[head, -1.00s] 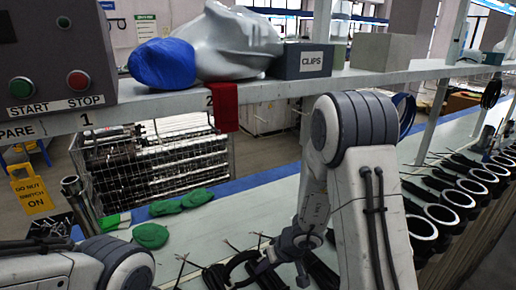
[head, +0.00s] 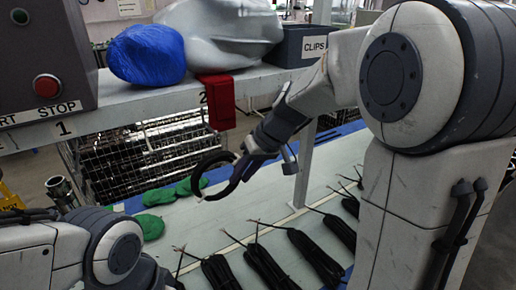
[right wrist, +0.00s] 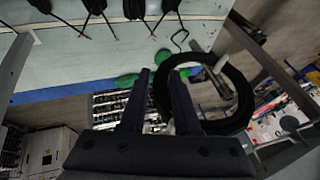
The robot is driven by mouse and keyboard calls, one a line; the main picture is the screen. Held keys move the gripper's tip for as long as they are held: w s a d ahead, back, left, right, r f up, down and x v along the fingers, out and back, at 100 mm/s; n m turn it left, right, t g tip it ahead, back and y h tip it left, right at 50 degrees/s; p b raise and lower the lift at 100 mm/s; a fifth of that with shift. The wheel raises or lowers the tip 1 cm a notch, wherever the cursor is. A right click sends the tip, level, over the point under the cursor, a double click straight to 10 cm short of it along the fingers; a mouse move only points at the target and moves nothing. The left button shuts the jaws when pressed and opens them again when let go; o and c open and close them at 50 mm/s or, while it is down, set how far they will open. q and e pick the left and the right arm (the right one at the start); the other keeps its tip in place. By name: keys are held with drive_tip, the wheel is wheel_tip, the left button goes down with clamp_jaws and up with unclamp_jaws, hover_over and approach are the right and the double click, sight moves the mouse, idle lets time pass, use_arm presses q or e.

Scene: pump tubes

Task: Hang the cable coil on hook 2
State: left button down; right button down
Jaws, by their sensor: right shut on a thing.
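My right gripper (head: 248,168) is shut on a black cable coil (head: 197,178) and holds it in the air, in front of and below the shelf edge. In the right wrist view the coil (right wrist: 246,92) is a ring beside and behind the fingers (right wrist: 160,82). The label "2" (head: 203,98) is on the shelf edge. A red cloth (head: 221,100) hangs over the edge right beside it, above the coil. Hook 2 itself is hard to make out; the cloth may hide part of it. The coil is apart from the cloth. My left arm shows at bottom left, its gripper out of view.
The shelf holds a blue bag (head: 147,56), a grey wrapped bundle (head: 218,35) and a CLIPS box (head: 299,43). Label "1" (head: 63,128) is further left. Several black cable bundles (head: 262,264) and green cloths (head: 150,226) lie on the bench (head: 240,215). A wire cage stands behind.

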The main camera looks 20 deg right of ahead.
drive_tip(key=s+a+v, duration=0.1)
drive_tip(key=v, duration=0.7)
drive_tip(key=w+a+f+p, duration=0.1)
drive_tip(key=w+f+p, duration=0.1)
drive_tip(key=w, duration=0.7)
drive_tip(key=shift+a+m+p, duration=0.15)
drive_tip(key=shift+m+p, duration=0.25)
drive_tip(key=shift+p, duration=0.1)
drive_tip(key=shift+w+r, duration=0.1)
idle(0.5)
drive_tip(key=c, duration=0.6)
unclamp_jaws()
drive_tip(key=shift+o, duration=0.2)
